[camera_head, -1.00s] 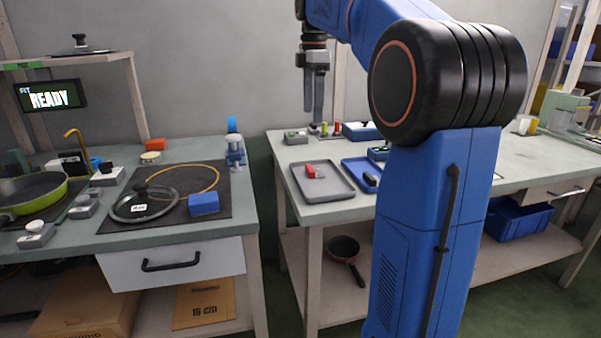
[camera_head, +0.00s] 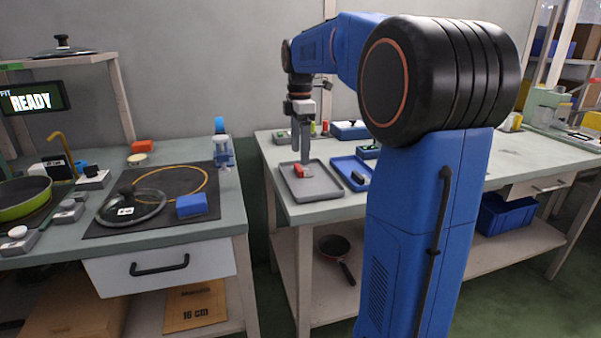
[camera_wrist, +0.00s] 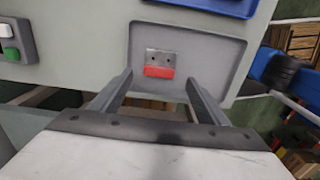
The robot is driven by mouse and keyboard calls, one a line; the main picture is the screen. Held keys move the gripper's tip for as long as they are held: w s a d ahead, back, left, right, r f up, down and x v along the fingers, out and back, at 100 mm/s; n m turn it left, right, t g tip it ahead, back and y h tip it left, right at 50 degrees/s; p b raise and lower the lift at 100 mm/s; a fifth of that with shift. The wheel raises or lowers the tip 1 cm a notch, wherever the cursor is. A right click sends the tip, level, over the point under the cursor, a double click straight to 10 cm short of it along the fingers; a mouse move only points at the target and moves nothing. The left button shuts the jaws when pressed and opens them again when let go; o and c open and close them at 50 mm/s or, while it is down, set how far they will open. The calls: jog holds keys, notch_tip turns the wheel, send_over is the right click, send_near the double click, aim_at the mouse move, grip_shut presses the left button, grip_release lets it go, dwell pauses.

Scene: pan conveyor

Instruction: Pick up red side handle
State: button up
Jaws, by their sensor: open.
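The red side handle (camera_head: 302,171) lies in the grey tray (camera_head: 326,193) near the left end of the right-hand bench. In the wrist view the handle (camera_wrist: 159,71) shows a red strip along a grey metal plate with two small dark holes. My gripper (camera_head: 301,156) points down above the grey tray, close to the handle. In the wrist view its two fingers (camera_wrist: 157,82) are spread apart, with the handle in the gap between them, nearer the tips. The fingers do not appear to touch it. The exact height over the tray is hard to tell.
A blue tray (camera_head: 349,162) with a dark piece stands just right of the grey tray. A grey block with white and green buttons (camera_wrist: 13,48) is at the wrist view's left. A lidded pan cover (camera_head: 130,208) and blue block (camera_head: 191,205) lie on the left bench.

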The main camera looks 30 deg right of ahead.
notch_tip(320, 180, down, 5)
jog(key=shift+d+r, duration=0.1)
jog(key=shift+d, duration=0.05)
jog(key=c, duration=1.1)
jog(key=shift+c, duration=0.4)
jog(key=shift+r, duration=0.1)
